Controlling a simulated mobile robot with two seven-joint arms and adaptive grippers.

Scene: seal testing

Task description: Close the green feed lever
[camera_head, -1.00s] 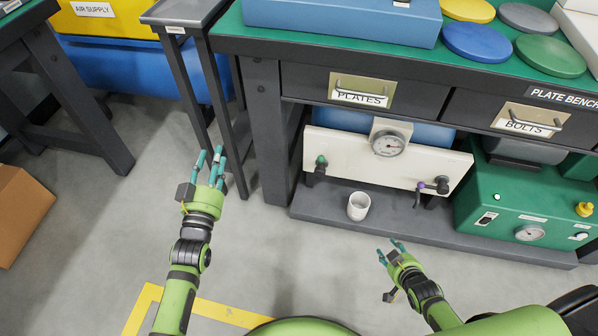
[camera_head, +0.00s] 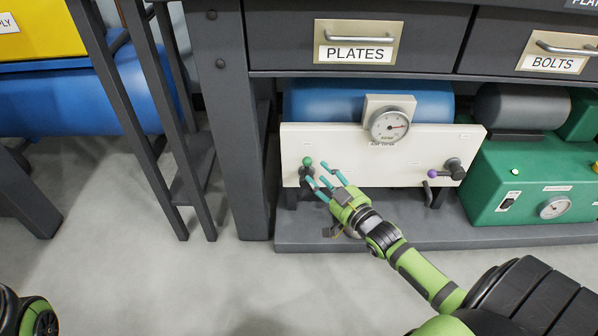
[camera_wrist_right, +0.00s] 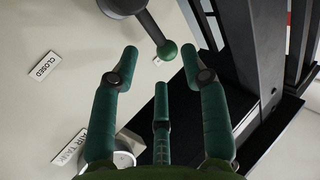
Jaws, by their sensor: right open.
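The green feed lever (camera_head: 307,161) is on the left end of the white panel (camera_head: 350,150). Its round green knob sits above a dark pivot in the head view. In the right wrist view the green knob (camera_wrist_right: 167,50) ends a dark grey arm, and a CLOSED label (camera_wrist_right: 44,67) lies to the left of the pivot. My right gripper (camera_head: 318,175) is open just below and right of the lever. In the wrist view its fingertips (camera_wrist_right: 160,62) flank the knob with clear gaps; I see no contact. My left gripper is out of view.
A purple-knobbed lever (camera_head: 435,173) is at the panel's right end, below and right of a round gauge (camera_head: 389,124). A green machine (camera_head: 540,185) stands to the right. A dark bench leg (camera_head: 240,150) is close left of the panel. A low shelf (camera_head: 470,234) runs beneath.

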